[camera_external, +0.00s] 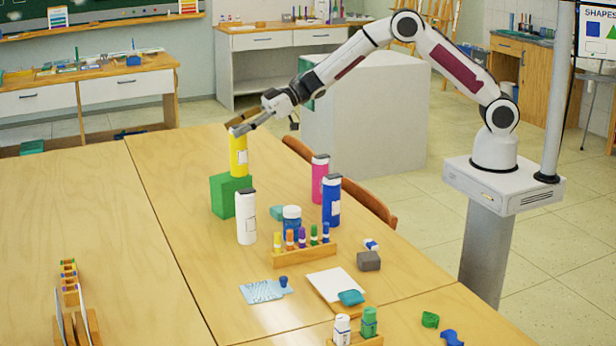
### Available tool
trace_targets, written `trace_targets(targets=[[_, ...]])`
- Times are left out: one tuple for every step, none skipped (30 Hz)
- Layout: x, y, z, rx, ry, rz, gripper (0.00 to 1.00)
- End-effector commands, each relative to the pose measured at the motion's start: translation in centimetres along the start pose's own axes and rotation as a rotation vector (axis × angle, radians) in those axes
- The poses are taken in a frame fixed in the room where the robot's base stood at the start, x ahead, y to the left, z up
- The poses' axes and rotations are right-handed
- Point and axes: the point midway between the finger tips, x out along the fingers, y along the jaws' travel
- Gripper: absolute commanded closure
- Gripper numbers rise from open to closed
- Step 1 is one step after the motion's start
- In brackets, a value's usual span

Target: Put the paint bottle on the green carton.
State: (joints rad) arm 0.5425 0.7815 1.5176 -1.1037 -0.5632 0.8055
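A yellow paint bottle (238,158) with a white label stands upright at the top of the green carton (222,197), and its base appears to touch the carton. The carton is a plain green box on the wooden table. My gripper (237,129) is at the bottle's top end, reaching in from the upper right, with its fingers around or right beside the cap. The fingers hide the cap, and I cannot tell whether they grip it or stand apart from it.
Near the carton stand a white bottle (246,218), a pink bottle (319,180), a blue bottle (331,203) and a blue jar (291,219). A wooden rack (305,254) holds several small tubes. The table (90,205) is largely clear left of the carton.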

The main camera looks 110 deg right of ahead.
Motion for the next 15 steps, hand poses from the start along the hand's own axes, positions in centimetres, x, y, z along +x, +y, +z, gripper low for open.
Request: trace_targets(targets=[[0.0,0.0,0.0,0.000,0.000,0.000,0.49],[0.0,0.0,0.0,0.000,0.000,0.000,0.49],[0.0,0.0,-0.1,0.000,0.000,0.000,0.49],[-0.1,0.0,-0.1,0.000,0.001,0.000,0.49],[-0.1,0.0,-0.2,0.000,0.001,0.000,0.49],[-0.1,0.0,-0.3,0.000,0.001,0.001,0.49],[-0.2,0.0,-0.3,0.001,0.001,0.001,0.49],[-0.4,0.0,-0.3,0.001,0.001,0.001,0.49],[-0.5,0.0,-0.3,0.000,0.001,0.001,0.49],[-0.7,0.0,-0.3,0.000,0.001,0.001,0.49],[-0.9,0.0,-0.3,0.000,0.001,0.000,0.49],[-1.1,0.0,-0.3,0.000,0.001,0.000,0.49],[-1.4,0.0,-0.3,0.000,0.000,0.000,0.49],[-1.6,0.0,-0.3,0.001,0.000,0.000,0.49],[-2.0,0.1,-0.3,0.001,0.000,0.001,0.49]])
